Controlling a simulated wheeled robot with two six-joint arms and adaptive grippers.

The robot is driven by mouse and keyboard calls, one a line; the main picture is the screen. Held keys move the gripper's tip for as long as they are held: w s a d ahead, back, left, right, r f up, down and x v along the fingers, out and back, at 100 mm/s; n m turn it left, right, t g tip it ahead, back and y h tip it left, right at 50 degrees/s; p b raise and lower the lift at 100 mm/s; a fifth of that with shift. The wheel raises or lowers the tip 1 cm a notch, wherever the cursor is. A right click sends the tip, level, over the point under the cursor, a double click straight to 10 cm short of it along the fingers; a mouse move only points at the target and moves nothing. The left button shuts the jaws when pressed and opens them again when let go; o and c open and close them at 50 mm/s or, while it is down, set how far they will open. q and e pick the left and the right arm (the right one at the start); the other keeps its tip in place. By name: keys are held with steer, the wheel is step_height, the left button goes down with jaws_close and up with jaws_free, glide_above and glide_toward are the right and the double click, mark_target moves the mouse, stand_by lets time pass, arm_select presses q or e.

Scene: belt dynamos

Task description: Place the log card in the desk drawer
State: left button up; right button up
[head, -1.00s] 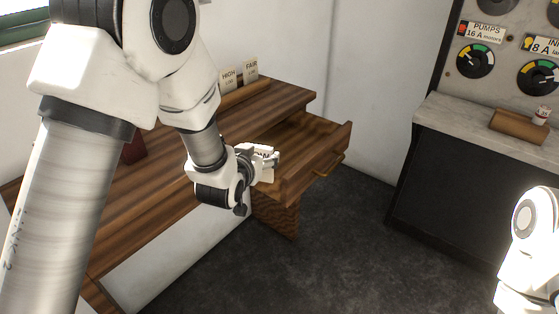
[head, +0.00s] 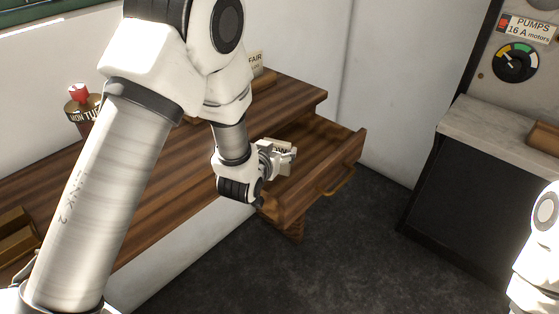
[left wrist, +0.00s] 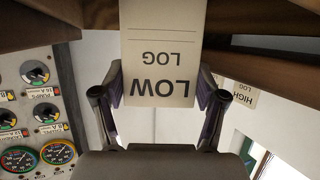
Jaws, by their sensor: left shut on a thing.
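The log card (left wrist: 160,60) is cream, with "LOW LOG" printed on it, upside down in the left wrist view. My left gripper (head: 272,158) is shut on it, one finger on each side of the card. In the head view the card (head: 284,156) is at the left side of the open desk drawer (head: 347,158), at about rim height. I cannot tell whether its lower part is inside the drawer. The drawer is wooden and pulled out, with a handle on its front. My right gripper is not in view.
The wooden desk (head: 165,185) holds a "FAIR" card (head: 256,63) at the back and a red-topped container (head: 82,105). A "HIGH LOG" card (left wrist: 240,95) shows in the left wrist view. A gauge panel (head: 525,75) stands at right. The floor between is clear.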

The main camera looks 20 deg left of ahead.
arm_select(q)
steer(key=f, duration=0.5)
steer(key=shift+w+f, duration=0.2)
steer(key=shift+w, duration=0.1)
steer(key=shift+s+r, duration=0.15)
steer(key=shift+r, duration=0.05)
steer(key=shift+f, duration=0.15)
steer(key=o, duration=1.1)
steer(key=shift+f, duration=0.1)
